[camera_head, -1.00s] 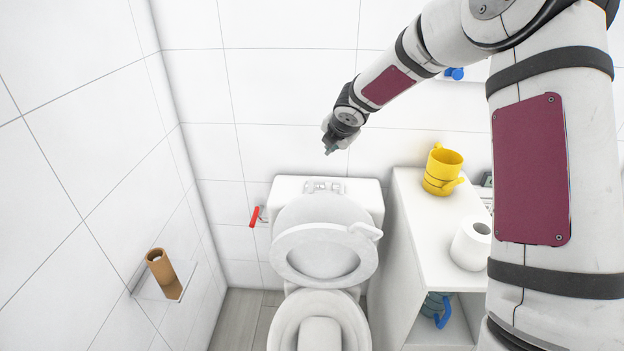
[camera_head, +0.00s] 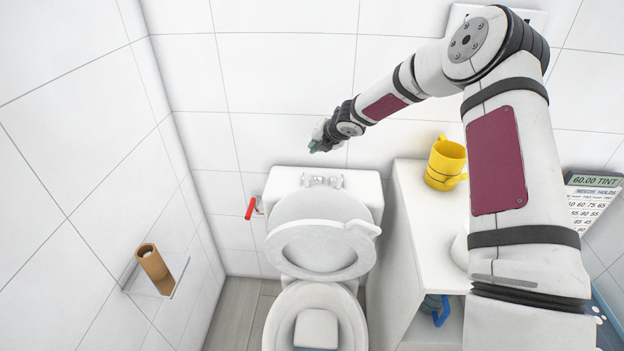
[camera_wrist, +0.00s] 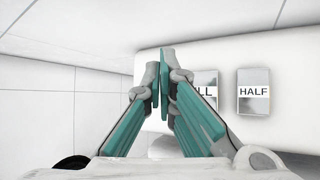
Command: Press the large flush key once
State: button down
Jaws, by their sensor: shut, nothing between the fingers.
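The large flush key (camera_wrist: 206,82) shows in the wrist view as a grey plate whose label ends in "LL", partly hidden behind my right finger. The small key marked "HALF" (camera_wrist: 253,91) is just to its right. Both sit on the white cistern (camera_wrist: 285,60). In the head view the keys (camera_head: 322,181) are small on the cistern top, above the raised toilet lid (camera_head: 318,210). My gripper (camera_head: 314,149) is above and slightly left of them there. In the wrist view my gripper (camera_wrist: 164,75) is shut and empty, its tips left of the large key. Contact cannot be told.
A red lever (camera_head: 250,208) is left of the cistern. A white cabinet (camera_head: 408,215) with stacked yellow mugs (camera_head: 444,165) stands to the right. A cardboard roll (camera_head: 154,267) is on the left wall. My arm crosses above the cabinet.

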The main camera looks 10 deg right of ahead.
jog(key=f, duration=0.1)
jog(key=b, duration=0.6)
send_over(315, 178)
notch_tip(315, 178, down, 6)
jog(key=shift+w+a+f, duration=0.1)
jog(key=shift+a+f, duration=0.05)
jog(key=shift+f, duration=0.7)
jog(key=shift+f+b, duration=0.15)
jog(key=shift+b, duration=0.35)
jog(key=shift+f, duration=0.25)
